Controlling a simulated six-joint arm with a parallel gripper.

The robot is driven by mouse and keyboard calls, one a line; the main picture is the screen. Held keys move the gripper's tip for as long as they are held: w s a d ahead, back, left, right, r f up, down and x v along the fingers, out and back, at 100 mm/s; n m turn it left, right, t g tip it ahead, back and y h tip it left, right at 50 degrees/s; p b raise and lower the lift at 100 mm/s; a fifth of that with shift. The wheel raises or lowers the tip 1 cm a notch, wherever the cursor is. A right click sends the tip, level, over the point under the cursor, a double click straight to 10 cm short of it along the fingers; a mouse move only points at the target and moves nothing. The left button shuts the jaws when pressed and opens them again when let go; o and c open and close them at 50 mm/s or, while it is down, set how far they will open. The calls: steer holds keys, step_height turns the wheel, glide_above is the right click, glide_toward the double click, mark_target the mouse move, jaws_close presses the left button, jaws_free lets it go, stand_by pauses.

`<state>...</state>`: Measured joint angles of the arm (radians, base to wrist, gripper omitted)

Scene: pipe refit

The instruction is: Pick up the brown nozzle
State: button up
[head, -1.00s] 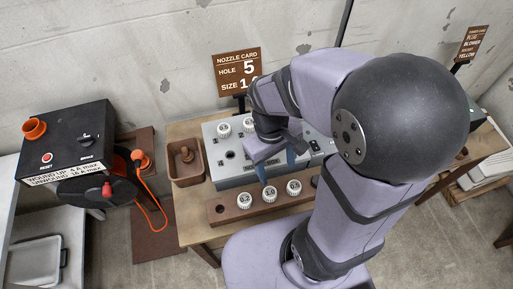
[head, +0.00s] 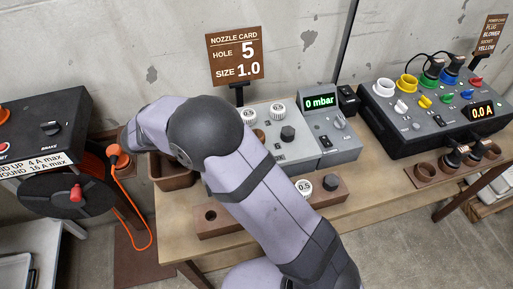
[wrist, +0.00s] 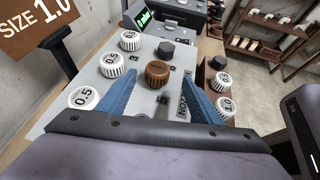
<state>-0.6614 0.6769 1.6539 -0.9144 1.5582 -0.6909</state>
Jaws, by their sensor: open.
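The brown nozzle (wrist: 157,73) appears to sit upright on the top of the grey block (wrist: 143,88), in the row beside the white nozzles. In the wrist view it shows between the two blue fingers of my gripper (wrist: 158,80), which are spread apart with a gap on each side of it. How far the fingertips are from it in depth I cannot tell.
White nozzles (wrist: 112,64) stand along the block's left side, and a dark plug (wrist: 166,50) stands beyond the brown nozzle. More white nozzles (wrist: 220,82) are in a wooden rack (head: 330,190) on the right. The nozzle card (head: 235,55) stands behind. A brown bin (head: 172,173) is left.

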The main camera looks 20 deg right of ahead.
steer(key=shift+w+a, duration=0.15)
steer(key=shift+a, duration=0.1)
steer(key=shift+d+f, duration=0.15)
steer(key=shift+d, duration=0.3)
steer(key=shift+p+x, duration=1.05)
steer(key=shift+x, duration=2.25)
steer(key=shift+w, duration=0.15)
steer(key=c, duration=1.1)
